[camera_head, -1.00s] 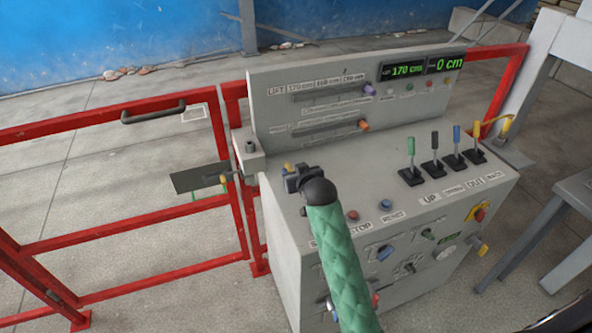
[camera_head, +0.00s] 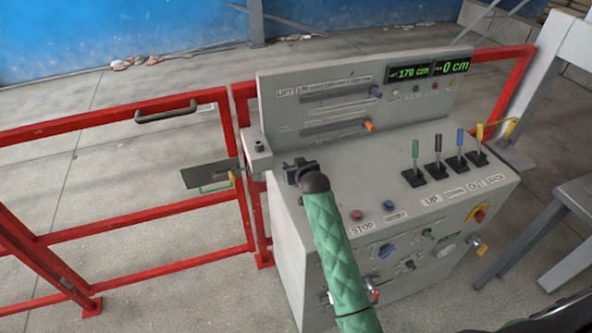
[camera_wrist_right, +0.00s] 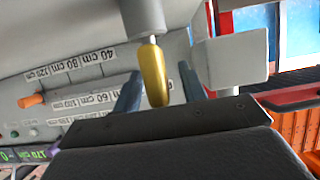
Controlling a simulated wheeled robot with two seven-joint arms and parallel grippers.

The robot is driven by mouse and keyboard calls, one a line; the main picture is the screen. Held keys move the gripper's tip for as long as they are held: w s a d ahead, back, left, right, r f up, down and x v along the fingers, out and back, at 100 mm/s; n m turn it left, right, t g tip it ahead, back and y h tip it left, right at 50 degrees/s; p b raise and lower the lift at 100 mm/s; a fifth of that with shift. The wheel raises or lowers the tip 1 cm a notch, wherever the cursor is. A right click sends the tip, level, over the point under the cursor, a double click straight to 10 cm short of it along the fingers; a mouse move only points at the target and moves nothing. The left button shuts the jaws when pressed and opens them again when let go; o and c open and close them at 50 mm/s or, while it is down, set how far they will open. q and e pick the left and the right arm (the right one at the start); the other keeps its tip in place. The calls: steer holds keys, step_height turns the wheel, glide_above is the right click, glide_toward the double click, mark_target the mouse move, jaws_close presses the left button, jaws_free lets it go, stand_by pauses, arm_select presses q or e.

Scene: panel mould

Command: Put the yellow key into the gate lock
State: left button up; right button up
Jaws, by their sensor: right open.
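The yellow key (camera_wrist_right: 158,78) shows in the right wrist view, its thin metal stem meeting a grey cylinder (camera_wrist_right: 142,18). My right gripper (camera_wrist_right: 160,68) is open, with one finger on each side of the key; I cannot tell whether they touch it. In the head view my right gripper (camera_head: 297,170) is over the left end of the console top and hides the key. A grey block (camera_head: 257,152) on the console's left edge beside the gate looks like the gate lock. My left gripper is out of view.
The grey console (camera_head: 345,205) has a raised slider panel (camera_head: 330,110), several levers (camera_head: 438,160) and buttons. A red gate (camera_head: 110,228) stands left, with a grey plate (camera_head: 207,175). A grey table (camera_head: 575,190) is at the right.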

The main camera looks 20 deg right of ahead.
jaws_close()
steer(key=shift+r, duration=0.1)
